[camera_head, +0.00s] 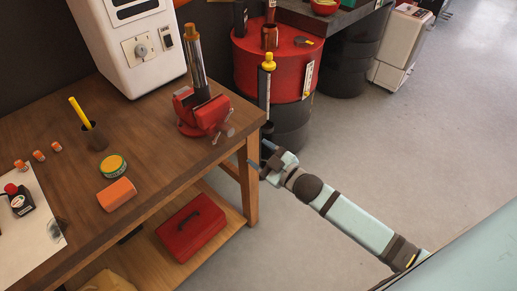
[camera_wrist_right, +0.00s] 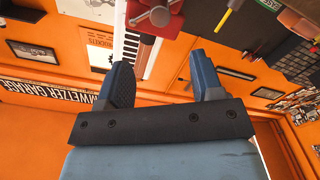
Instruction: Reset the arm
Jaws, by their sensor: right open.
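My right arm comes in from the lower right in the head view and reaches toward the front right corner of the wooden workbench (camera_head: 150,190). My right gripper (camera_head: 258,165) is at its far end, low beside the bench leg and small in this view. In the right wrist view the gripper (camera_wrist_right: 160,78) shows two blue fingers spread apart with nothing between them. My left gripper is in neither view.
A red vise (camera_head: 205,112) holding a metal cylinder is on the bench corner near my right gripper. A red drum (camera_head: 265,65) stands behind it. A red toolbox (camera_head: 190,228) sits on the lower shelf. The grey floor (camera_head: 400,140) at right is clear.

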